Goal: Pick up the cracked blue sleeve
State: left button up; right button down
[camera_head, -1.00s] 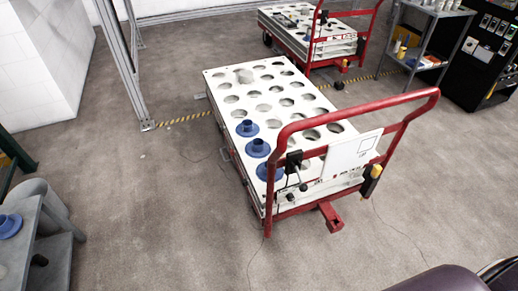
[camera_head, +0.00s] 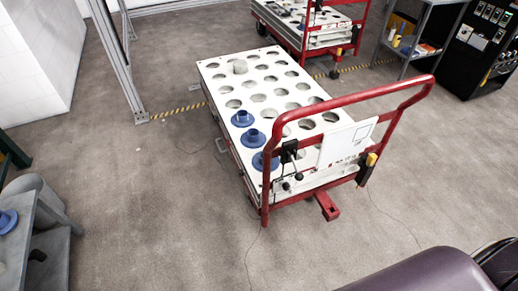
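Three blue sleeves stand in a row along the left edge of a white cart top with round holes (camera_head: 222,77): a far one (camera_head: 242,119), a middle one (camera_head: 253,138) and a near one (camera_head: 262,161), partly behind the red handle. Another blue sleeve (camera_head: 7,219) sits on a grey table at the left edge, cut off by the frame. I cannot tell at this size which sleeve is cracked. Neither of my grippers is in view.
The cart's red handle (camera_head: 350,104) rises at its near end. A second cart (camera_head: 325,37) and a grey shelf (camera_head: 428,20) stand behind. A purple padded shape (camera_head: 420,275) fills the lower right. Floor (camera_head: 150,200) between table and cart is clear.

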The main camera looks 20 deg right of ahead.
aim_at(242, 119)
jog(key=i+j+z, duration=0.3)
jog(key=i+j, duration=0.65)
jog(key=i, duration=0.15)
